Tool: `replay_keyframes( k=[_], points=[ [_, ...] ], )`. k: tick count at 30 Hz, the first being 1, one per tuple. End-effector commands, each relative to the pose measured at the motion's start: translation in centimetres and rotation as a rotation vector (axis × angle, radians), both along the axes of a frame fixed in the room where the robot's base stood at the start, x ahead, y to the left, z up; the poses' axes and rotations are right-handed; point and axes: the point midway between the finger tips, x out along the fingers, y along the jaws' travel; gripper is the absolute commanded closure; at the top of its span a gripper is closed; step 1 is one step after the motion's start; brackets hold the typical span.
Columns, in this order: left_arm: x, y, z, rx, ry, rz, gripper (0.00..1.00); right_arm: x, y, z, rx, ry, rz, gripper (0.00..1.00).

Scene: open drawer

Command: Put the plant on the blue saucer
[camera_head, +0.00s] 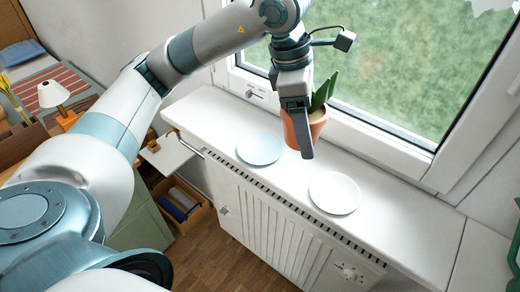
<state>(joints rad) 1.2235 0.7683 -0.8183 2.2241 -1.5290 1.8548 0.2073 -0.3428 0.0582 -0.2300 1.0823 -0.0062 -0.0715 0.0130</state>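The plant, with green pointed leaves in a terracotta pot (319,122), stands upright on the white windowsill by the window. The blue saucer (260,148) lies flat and empty on the sill to the left of the pot. My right gripper is not in view.
A white saucer (334,193) lies empty on the sill, in front of the pot and to the right. The sill (405,222) is bare at right. Below it is a ribbed white radiator (270,215). An orange-based lamp (56,98) stands at far left.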

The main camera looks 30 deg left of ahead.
Motion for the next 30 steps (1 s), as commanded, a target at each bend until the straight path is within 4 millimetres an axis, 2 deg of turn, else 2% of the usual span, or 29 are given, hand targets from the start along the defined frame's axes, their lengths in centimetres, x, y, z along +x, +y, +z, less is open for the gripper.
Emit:
replay_keyframes(
  k=[7, 20, 26, 30],
  points=[
    [0.1, 0.0, 0.6, 0.000, -0.001, 0.111, 0.71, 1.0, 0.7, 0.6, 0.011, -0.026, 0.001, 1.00],
    [0.1, 0.2, 0.5, 0.000, 0.000, 0.117, 0.71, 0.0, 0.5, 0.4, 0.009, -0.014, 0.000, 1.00],
    [0.4, 2.0, -0.5, 0.001, 0.004, 0.120, 0.71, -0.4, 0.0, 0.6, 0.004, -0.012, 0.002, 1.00],
    [0.7, 4.3, -1.8, 0.002, 0.006, 0.121, 0.71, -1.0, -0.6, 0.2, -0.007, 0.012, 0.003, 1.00]
  ],
)
